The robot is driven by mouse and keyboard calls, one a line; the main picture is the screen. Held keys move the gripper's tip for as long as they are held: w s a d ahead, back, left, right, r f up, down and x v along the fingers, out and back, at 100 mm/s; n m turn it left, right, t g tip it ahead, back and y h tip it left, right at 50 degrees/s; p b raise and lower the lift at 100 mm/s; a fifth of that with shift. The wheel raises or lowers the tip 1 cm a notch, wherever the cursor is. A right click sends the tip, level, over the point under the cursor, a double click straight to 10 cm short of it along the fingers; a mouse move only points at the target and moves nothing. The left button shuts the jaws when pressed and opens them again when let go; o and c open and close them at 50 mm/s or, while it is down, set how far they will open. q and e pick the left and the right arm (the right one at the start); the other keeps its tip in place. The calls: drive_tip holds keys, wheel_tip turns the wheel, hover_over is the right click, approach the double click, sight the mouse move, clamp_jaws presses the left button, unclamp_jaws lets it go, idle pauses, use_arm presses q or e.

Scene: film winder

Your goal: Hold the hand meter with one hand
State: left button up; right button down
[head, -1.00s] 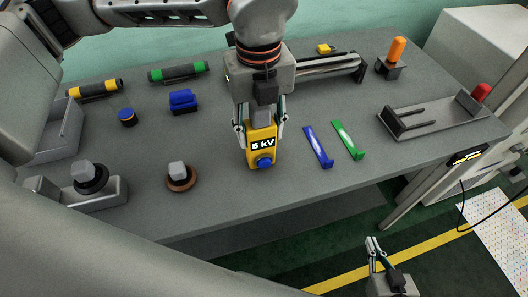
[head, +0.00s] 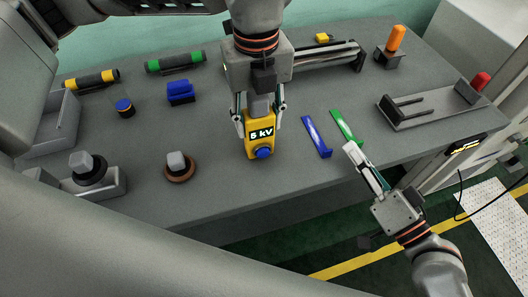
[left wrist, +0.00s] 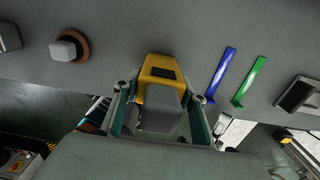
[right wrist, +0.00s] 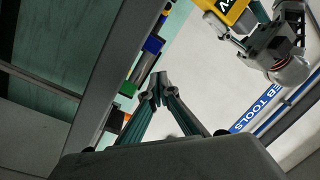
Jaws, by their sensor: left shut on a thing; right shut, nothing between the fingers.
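The hand meter (head: 260,134) is a yellow box with a dark display reading "5 kV" and a blue knob at its lower end. My left gripper (head: 260,112) comes down from above and is shut on the meter's upper part, a finger on each side. The meter also shows between the fingers in the left wrist view (left wrist: 160,72). It hangs over the middle of the grey bench; I cannot tell whether it touches the top. My right gripper (head: 352,150) is shut and empty near the bench's front edge, right of the meter. Its closed fingertips show in the right wrist view (right wrist: 157,88).
A blue strip (head: 317,137) and a green strip (head: 344,128) lie right of the meter, close to my right gripper. A brown-based knob (head: 180,168) stands left of it. A grey fixture (head: 430,106) is at the right. The front middle of the bench is clear.

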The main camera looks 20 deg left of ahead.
sight(272, 175)
drive_tip(key=s+a+n+g+y, duration=0.1)
drive_tip(key=s+a+n+g, duration=0.1)
drive_tip(key=s+a+g, duration=0.1)
drive_tip(key=s+a+n+g+y, duration=0.2)
drive_tip(key=s+a+n+g, duration=0.1)
drive_tip(key=s+a, duration=0.1)
drive_tip(key=shift+s+a+n, duration=0.3)
drive_tip(key=shift+s+a, duration=0.1)
drive_tip(key=shift+s, duration=0.2)
drive_tip(key=s+a+f+n+g, duration=0.1)
drive_tip(key=s+a+n+g, duration=0.1)
drive_tip(key=s, duration=0.5)
drive_tip(key=n+g, duration=0.1)
drive_tip(key=g, duration=0.1)
drive_tip(key=shift+a+n+g+y, duration=0.3)
drive_tip(key=shift+w+a, duration=0.85)
drive_tip(key=shift+w, duration=0.35)
drive_tip(key=shift+w+a, duration=0.8)
drive_tip(key=shift+w, duration=0.4)
drive_tip(key=shift+w+a, duration=0.85)
drive_tip(key=shift+w, duration=0.35)
drive_tip(key=shift+w+a, duration=0.2)
drive_tip(key=shift+w, duration=0.15)
